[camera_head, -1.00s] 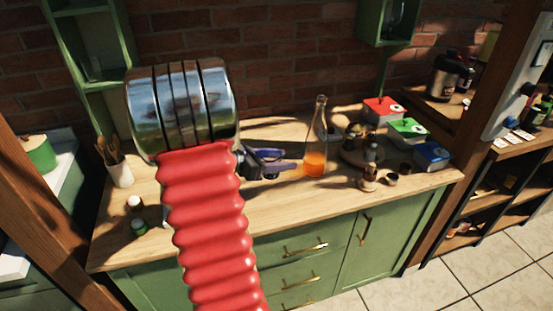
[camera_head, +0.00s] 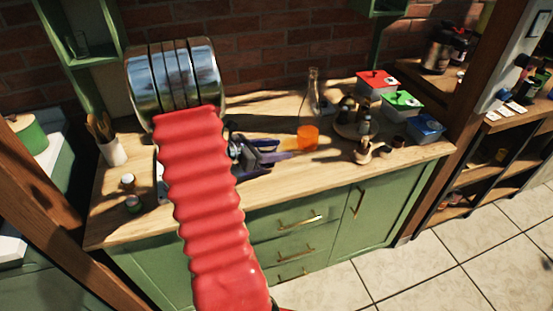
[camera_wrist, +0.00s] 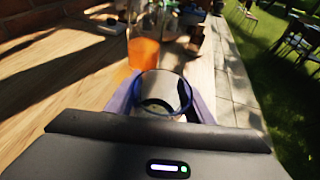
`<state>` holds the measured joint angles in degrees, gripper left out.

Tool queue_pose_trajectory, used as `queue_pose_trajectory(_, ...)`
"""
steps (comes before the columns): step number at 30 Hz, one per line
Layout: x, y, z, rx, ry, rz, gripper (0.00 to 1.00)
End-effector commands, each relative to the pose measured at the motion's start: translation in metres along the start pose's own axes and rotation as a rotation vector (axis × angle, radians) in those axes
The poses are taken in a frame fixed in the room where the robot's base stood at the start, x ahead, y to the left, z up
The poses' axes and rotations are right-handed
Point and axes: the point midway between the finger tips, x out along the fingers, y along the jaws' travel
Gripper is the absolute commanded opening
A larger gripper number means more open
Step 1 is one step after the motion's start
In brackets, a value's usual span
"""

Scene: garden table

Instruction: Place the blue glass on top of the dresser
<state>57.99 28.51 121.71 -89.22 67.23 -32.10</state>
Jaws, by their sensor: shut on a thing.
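The blue glass (camera_wrist: 163,94) is a clear tumbler with a blue rim, seen between the fingers in the wrist view. My gripper (camera_wrist: 160,105) is shut on it, one finger on each side. In the head view my gripper (camera_head: 272,156) is low over the wooden top of the green dresser (camera_head: 215,195), left of the orange-filled flask. The glass is hard to make out there. I cannot tell whether its base touches the wood.
The flask with orange liquid (camera_head: 308,135) stands close in front of the fingers. Red (camera_head: 376,84), green (camera_head: 401,105) and blue (camera_head: 426,128) boxes and a round tray of bottles are to the right. A utensil cup (camera_head: 113,152) and small jars are at the left. The front strip of the top is clear.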

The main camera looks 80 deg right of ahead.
Motion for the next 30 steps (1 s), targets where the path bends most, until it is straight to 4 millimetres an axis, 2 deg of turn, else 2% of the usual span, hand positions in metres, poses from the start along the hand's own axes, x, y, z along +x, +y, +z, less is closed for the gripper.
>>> queue_pose_trajectory(5,0.001,0.000,-0.003,-0.001,0.000,-0.001,0.20)
queue_pose_trajectory(15,0.013,0.000,-0.033,-0.001,0.000,-0.002,0.20)
queue_pose_trajectory(28,0.014,0.000,-0.036,0.001,0.000,-0.002,0.20)
queue_pose_trajectory(29,0.015,-0.001,-0.037,0.001,0.000,-0.002,0.48)
queue_pose_trajectory(30,0.014,-0.001,-0.037,0.001,0.000,-0.002,0.51)
